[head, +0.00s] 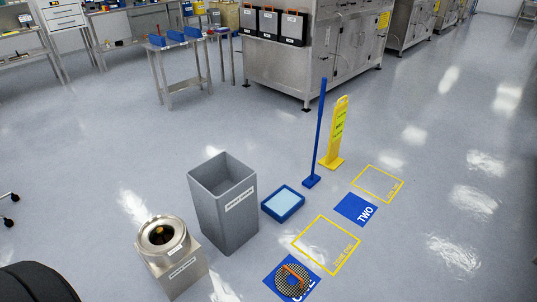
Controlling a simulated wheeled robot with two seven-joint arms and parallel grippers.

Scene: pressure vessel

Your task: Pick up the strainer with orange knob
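A round, dark mesh strainer (291,283) with an orange bar-shaped handle (297,276) across its top lies on a blue floor mat (271,284) near the bottom of the head view. The strainer covers part of the mat's white lettering. A steel vessel (184,273) with a round open top stands to its left, and a small brownish part shows inside the opening. Neither of my grippers is in view.
A tall grey bin (227,212) stands between the vessel and a blue tray (283,203). Beyond are a yellow-outlined floor zone (327,244), mat TWO (356,209), a blue pole (319,135) and a yellow sign (336,135). Open floor lies to the right.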

